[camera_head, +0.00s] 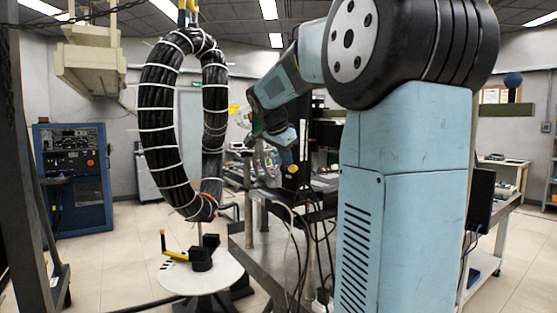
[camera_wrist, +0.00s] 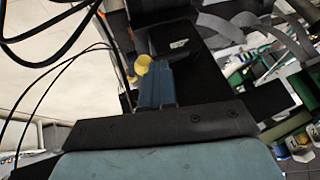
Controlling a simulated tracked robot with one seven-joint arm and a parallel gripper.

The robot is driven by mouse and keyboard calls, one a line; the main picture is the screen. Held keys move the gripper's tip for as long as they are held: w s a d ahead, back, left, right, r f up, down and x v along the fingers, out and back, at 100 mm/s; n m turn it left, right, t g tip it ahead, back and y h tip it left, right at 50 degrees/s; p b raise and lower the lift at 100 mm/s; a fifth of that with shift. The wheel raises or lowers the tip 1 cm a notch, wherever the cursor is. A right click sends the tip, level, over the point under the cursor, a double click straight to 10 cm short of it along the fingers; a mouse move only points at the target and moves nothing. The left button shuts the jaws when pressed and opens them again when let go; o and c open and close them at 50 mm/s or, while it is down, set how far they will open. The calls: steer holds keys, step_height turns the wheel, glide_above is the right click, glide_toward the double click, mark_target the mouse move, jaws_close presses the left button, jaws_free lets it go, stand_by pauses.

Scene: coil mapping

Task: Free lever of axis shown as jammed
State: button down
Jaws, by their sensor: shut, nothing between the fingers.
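My gripper (camera_wrist: 156,82) shows in the wrist view as blue fingers held together, with nothing between them. A round yellow knob (camera_wrist: 143,63) shows right beside the fingertips, over a dark block (camera_wrist: 190,55); I cannot tell whether they touch. In the head view my arm reaches over the bench, with its blue wrist end (camera_head: 285,137) above a dark device with a small yellow part (camera_head: 293,168). I cannot make out any display of a jammed axis.
A large black coil ring (camera_head: 157,125) with white ties hangs above the round table. A bench (camera_head: 262,262) with cables lies right of it. A blue control cabinet (camera_head: 74,180) stands at the left. Floor between cabinet and round table is clear. Loose black cables cross the wrist view's left.

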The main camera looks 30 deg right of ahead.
steer(key=shift+s+d+f, duration=0.15)
steer(key=shift+s+d, duration=0.1)
steer(key=shift+d, duration=0.05)
steer(key=s+a+r, duration=0.1)
steer(key=a+r, duration=0.6)
steer(key=r, duration=0.4)
steer(key=shift+s, duration=0.2)
